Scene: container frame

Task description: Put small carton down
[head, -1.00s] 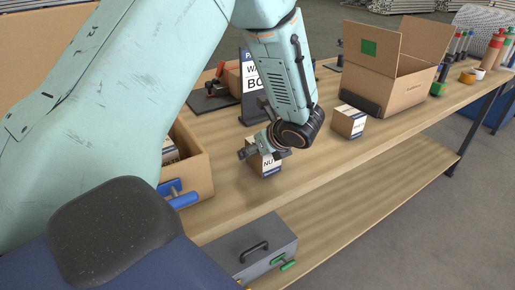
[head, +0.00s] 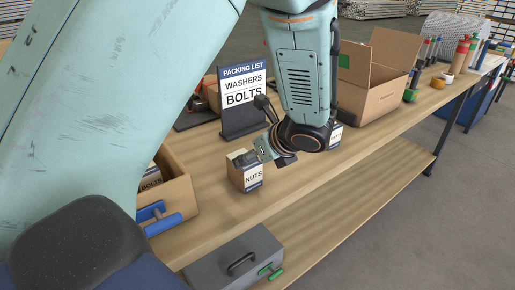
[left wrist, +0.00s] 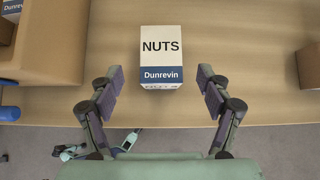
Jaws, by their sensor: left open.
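A small carton labelled NUTS (head: 253,178) stands upright on the wooden workbench (head: 215,222), near its front edge. In the left wrist view the carton (left wrist: 161,57) stands just beyond the spread fingertips of my left gripper (left wrist: 160,82), with clear gaps to both fingers. The gripper is open and empty. My right gripper is in neither view.
A packing list sign (head: 244,97) stands behind the carton, reading WASHERS and BOLTS. An open cardboard box (head: 373,98) is at the right. Another small carton (head: 336,136) is partly hidden behind my arm. A cardboard bin (head: 178,192) holds cartons at left.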

